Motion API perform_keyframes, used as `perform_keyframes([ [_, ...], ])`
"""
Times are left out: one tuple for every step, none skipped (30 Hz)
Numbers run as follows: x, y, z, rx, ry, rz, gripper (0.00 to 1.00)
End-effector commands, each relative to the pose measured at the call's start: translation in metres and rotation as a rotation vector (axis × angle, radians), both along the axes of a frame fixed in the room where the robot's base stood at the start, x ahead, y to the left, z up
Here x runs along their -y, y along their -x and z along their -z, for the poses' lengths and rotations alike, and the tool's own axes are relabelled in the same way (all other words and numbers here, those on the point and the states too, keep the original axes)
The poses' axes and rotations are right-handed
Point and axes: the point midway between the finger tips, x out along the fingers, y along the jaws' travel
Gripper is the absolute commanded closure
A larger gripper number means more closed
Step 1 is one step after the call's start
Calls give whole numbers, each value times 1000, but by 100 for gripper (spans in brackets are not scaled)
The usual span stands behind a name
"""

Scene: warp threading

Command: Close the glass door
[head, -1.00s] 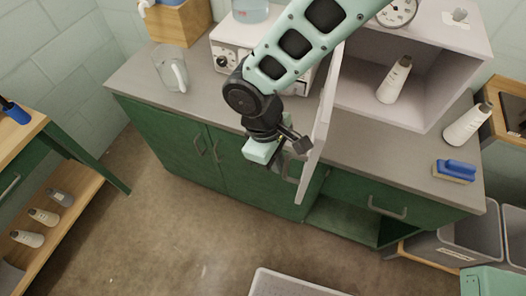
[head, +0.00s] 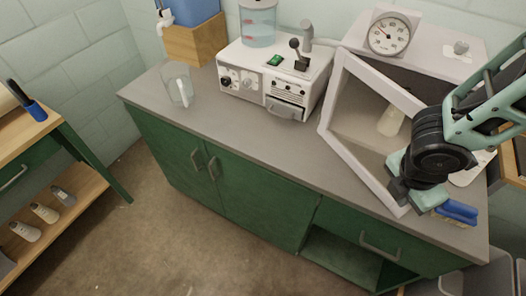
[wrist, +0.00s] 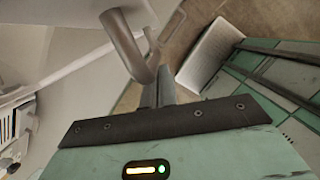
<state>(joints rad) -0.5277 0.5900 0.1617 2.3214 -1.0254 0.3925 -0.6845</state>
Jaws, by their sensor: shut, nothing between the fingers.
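The glass door (head: 359,169), a pale frame around a clear pane, stands ajar in front of the grey-white cabinet (head: 440,55) in the head view. Its hinge side is at the left and its free edge is at the right, beside my gripper (head: 408,193). My gripper is shut and empty. In the wrist view, the gripper's fingers (wrist: 158,88) are close to a curved grey handle (wrist: 128,45); I cannot tell whether they touch. My arm hides the door's right part and much of the cabinet opening.
A white bottle (head: 391,121) shows through the pane. A blue brush (head: 457,212) lies on the counter (head: 262,140) near my gripper. A dial gauge (head: 389,33) stands on the cabinet. A control box (head: 270,80) and a glass jug (head: 178,84) stand to the left. The counter's middle is clear.

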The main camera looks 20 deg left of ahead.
Motion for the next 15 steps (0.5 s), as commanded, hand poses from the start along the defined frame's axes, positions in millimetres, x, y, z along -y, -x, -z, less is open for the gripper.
perform_keyframes([
  [13,-12,-2,1,1,-34,100],
  [20,-19,-2,0,2,-63,100],
  [28,-28,-3,-1,1,-100,100],
  [34,-36,-4,0,1,-128,100],
  [39,-44,-4,0,1,-154,100],
  [47,-53,-5,-1,1,-191,100],
  [52,-61,-5,0,0,-217,100],
  [56,-68,-6,0,1,-244,100],
  [62,-78,-6,-1,1,-277,100],
  [66,-85,-6,-1,2,-301,100],
  [69,-92,-7,-1,1,-325,100],
  [73,-100,-7,-1,1,-353,100],
  [76,-106,-7,-1,1,-374,100],
  [79,-112,-7,-1,-1,-394,100],
  [82,-120,-6,-1,0,-416,100],
])
